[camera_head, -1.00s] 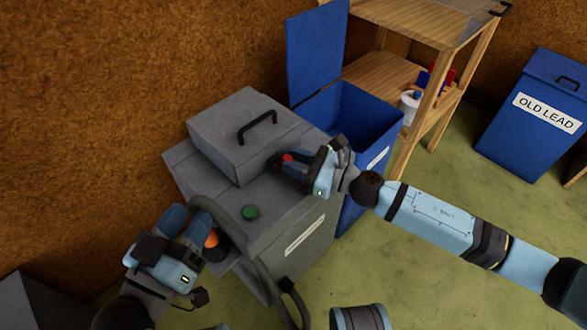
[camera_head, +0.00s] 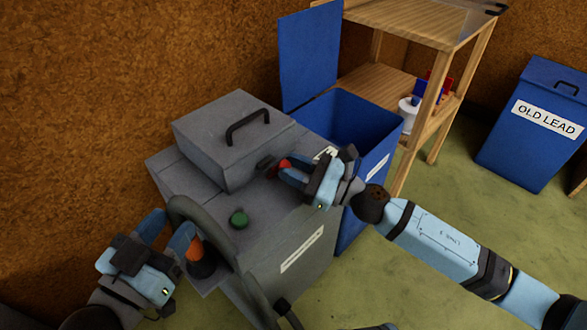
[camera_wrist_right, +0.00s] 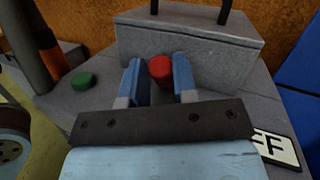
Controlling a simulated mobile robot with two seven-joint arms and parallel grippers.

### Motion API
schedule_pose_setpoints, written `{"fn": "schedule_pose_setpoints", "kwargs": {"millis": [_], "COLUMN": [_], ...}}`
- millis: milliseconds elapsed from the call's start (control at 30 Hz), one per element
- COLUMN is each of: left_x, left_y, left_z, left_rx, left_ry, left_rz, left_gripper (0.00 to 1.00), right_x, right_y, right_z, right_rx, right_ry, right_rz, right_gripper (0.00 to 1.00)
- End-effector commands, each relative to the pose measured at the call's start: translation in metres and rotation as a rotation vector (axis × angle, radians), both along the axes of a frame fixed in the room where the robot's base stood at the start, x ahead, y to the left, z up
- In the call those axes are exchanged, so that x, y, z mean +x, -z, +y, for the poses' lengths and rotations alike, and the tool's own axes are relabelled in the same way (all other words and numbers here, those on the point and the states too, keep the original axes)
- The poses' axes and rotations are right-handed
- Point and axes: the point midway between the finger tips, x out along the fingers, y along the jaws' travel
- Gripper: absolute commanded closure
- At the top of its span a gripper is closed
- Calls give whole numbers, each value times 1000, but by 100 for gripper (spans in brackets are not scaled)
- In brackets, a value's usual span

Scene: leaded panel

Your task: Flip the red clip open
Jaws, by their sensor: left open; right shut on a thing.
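The red clip (camera_head: 285,165) is at the front of the grey box lid (camera_head: 225,140), which lies shut on the grey machine (camera_head: 270,230). My right gripper (camera_head: 281,172) is shut on the clip. In the right wrist view the clip's rounded red end (camera_wrist_right: 160,69) shows between the two blue fingers, close to the lid's front wall; its lower part is hidden. My left gripper (camera_head: 169,229) is open, at the machine's left side, with its fingers near an orange and black upright part (camera_head: 197,256).
A green button (camera_head: 239,219) and a dark curved pipe (camera_head: 205,208) are on the machine. An open blue bin (camera_head: 375,150) stands behind my right gripper. A wooden shelf (camera_head: 375,78) and a blue OLD LEAD bin (camera_head: 530,135) are further right.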

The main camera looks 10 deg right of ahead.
Motion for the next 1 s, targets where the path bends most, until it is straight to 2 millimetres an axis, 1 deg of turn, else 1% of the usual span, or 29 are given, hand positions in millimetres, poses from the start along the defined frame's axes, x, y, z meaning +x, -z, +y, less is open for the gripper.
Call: {"fn": "schedule_pose_setpoints", "kwargs": {"millis": [133,167,200,467,567,667,767,1000], "left_x": [0,0,0,0,0,0,0,-3], "left_y": [0,0,0,0,0,-1,-1,0], "left_z": [0,0,0,0,0,0,0,-1], "left_rx": [-1,-1,-1,-2,-2,-3,-4,-16], "left_ry": [0,0,1,1,1,1,1,1], "left_rz": [1,1,1,1,1,3,6,25], "left_gripper": [57,57,57,57,57,57,57,57], "right_x": [0,0,0,0,-3,-9,-19,-44], "right_y": [-1,-1,-1,0,1,4,7,16], "right_z": [0,0,0,0,-5,-14,-28,-68], "right_rx": [1,1,1,0,1,1,1,1], "right_ry": [0,0,0,0,1,1,2,2], "right_rz": [-1,-1,-1,0,1,2,4,4], "right_gripper": [100,67,65,65,65,65,65,65]}}
